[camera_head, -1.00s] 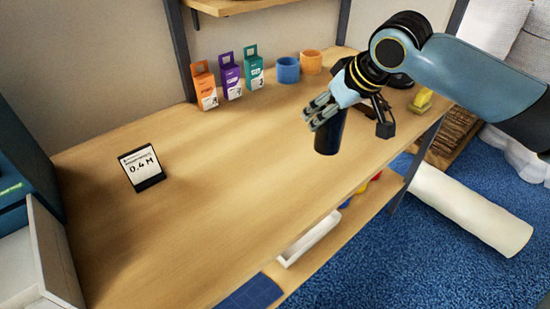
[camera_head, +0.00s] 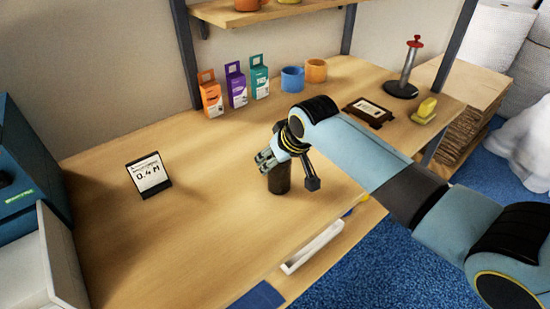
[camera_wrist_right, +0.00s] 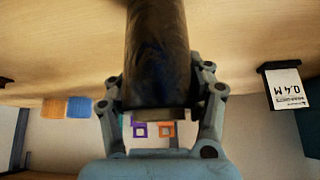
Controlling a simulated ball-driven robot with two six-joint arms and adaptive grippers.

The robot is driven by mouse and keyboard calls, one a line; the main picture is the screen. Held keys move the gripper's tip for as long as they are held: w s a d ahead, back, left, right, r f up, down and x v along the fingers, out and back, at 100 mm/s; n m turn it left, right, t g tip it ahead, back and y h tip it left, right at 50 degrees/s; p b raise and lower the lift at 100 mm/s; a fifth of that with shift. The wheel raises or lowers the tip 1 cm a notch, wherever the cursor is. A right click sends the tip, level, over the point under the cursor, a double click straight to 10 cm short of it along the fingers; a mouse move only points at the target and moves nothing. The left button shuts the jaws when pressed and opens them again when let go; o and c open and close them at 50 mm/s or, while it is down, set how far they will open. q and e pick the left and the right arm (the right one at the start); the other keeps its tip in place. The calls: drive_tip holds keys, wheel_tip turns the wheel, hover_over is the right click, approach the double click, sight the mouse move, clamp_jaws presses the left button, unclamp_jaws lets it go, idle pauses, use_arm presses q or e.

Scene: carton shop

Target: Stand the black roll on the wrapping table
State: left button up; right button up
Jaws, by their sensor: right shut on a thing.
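The black roll (camera_head: 279,181) is upright over the middle of the wooden wrapping table (camera_head: 200,225). My right gripper (camera_head: 271,158) is shut on its upper part. In the right wrist view the dark roll (camera_wrist_right: 157,55) sits between the two fingers of the right gripper (camera_wrist_right: 160,100). The roll's lower end looks at or very near the table top; I cannot tell whether it touches. My left gripper is not in view.
Orange, purple and teal cartons (camera_head: 236,85) stand at the back, beside a blue cup (camera_head: 292,79) and an orange cup (camera_head: 316,70). A 0.4 M sign (camera_head: 148,175) stands at left. A tape dispenser (camera_head: 424,111) and a black-based stand (camera_head: 401,90) are at right. Table around the roll is clear.

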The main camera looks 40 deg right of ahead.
drive_tip(key=shift+f, duration=0.2)
drive_tip(key=o, duration=1.4)
drive_tip(key=shift+o, duration=0.2)
drive_tip(key=shift+r, duration=0.1)
drive_tip(key=v, duration=1.2)
